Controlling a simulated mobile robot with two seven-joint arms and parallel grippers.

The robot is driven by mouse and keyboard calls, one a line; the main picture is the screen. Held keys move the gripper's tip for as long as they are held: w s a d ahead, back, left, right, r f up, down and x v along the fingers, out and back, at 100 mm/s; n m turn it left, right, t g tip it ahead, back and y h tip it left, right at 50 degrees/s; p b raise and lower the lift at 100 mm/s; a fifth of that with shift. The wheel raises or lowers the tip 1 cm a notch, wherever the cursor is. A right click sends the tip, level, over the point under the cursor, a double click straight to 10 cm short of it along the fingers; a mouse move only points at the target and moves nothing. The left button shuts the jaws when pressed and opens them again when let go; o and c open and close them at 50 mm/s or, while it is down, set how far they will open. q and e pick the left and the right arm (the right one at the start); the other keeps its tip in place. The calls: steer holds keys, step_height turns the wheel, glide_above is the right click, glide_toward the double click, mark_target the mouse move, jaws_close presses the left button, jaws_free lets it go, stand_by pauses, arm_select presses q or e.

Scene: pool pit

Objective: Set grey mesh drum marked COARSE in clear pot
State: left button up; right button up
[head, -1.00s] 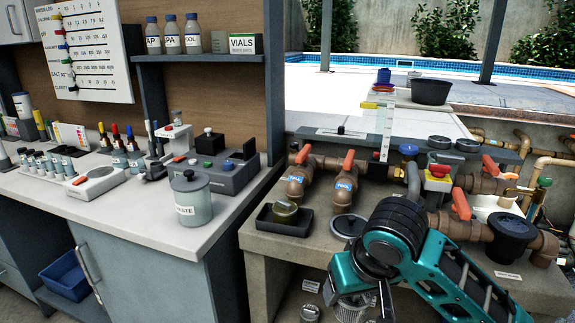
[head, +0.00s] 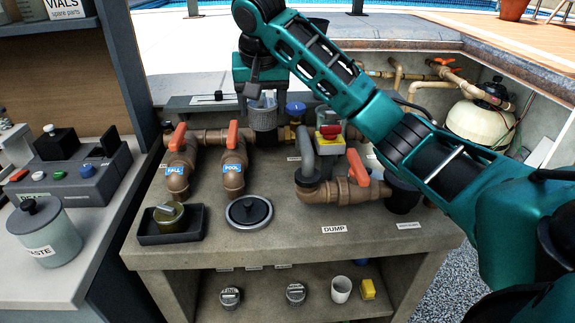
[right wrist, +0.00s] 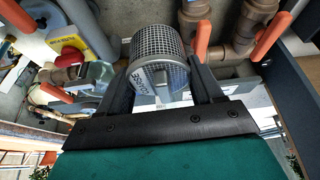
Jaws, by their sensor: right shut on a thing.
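The grey mesh drum (head: 264,117) hangs in my right gripper (head: 259,97), above the back of the concrete bench. In the right wrist view the mesh drum (right wrist: 157,47) sits between the two dark fingers of my right gripper (right wrist: 158,83), with its COARSE label facing the camera. What looks like the clear pot (right wrist: 97,77) shows to the left of the drum, next to a red knob on a yellow block. My left gripper is out of view.
Orange-handled valves (head: 233,160) and a grey bent pipe (head: 306,160) stand on the bench near the drum.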

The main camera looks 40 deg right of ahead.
steer(key=shift+w+d+r, duration=0.6)
steer(key=shift+w+r, duration=0.05)
steer(key=shift+r, duration=0.05)
steer(key=shift+m, duration=0.3)
step_height(320, 180, down, 20)
steer(key=shift+r, duration=0.2)
steer(key=shift+f, duration=0.15)
steer(key=o, duration=0.8)
steer(key=shift+c, duration=0.2)
